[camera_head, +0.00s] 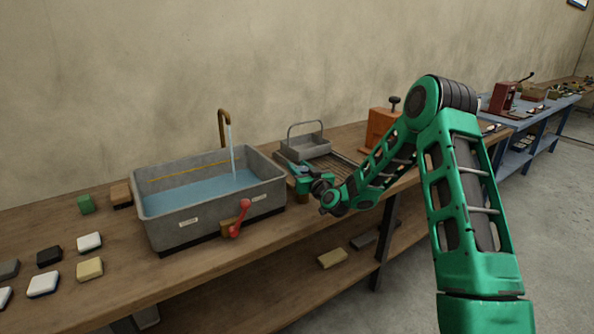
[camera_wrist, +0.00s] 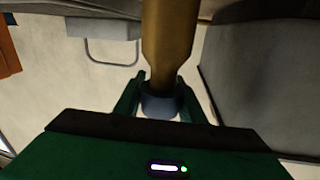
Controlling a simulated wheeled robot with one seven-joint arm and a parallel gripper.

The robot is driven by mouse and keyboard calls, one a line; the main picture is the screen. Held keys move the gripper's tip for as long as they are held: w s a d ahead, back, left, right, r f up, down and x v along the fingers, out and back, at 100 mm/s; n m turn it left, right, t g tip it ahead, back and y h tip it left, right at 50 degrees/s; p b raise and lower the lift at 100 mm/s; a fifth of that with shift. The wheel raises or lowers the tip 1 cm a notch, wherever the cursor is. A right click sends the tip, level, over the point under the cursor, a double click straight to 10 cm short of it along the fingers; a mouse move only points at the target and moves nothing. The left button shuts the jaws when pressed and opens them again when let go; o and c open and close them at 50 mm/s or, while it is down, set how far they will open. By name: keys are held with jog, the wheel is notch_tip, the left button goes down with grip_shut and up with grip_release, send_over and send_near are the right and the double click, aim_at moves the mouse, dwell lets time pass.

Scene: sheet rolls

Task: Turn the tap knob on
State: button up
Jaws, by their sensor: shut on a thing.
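The tap spout (camera_head: 222,128) is a bent brass pipe at the back of the grey basin (camera_head: 200,229), and a stream of water (camera_head: 231,155) falls from it into the basin's water. In the wrist view my gripper (camera_wrist: 157,82) is shut on a dark grey-blue round knob (camera_wrist: 160,104) at the end of a thick brass stem (camera_wrist: 169,35). One finger sits on each side of the knob. In the head view my gripper (camera_head: 294,172) is at the basin's right end, and the knob is hidden there.
A grey handled tray (camera_head: 305,146) and a drying rack stand behind my gripper. An orange box (camera_head: 382,127) is right of them. Several small blocks lie left of the basin on the wooden bench (camera_head: 190,278).

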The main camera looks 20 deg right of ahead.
jog(key=shift+w+d+r+m+h, duration=0.15)
jog(key=shift+m+h, duration=0.15)
jog(key=shift+h, duration=0.2)
jog(key=o, duration=0.8)
jog(key=shift+c, duration=0.2)
jog(key=shift+s, duration=0.2)
jog(key=shift+s, duration=0.35)
jog(key=s+d, duration=0.1)
jog(key=s, duration=0.8)
jog(key=shift+s, duration=0.15)
jog(key=shift+d, duration=0.1)
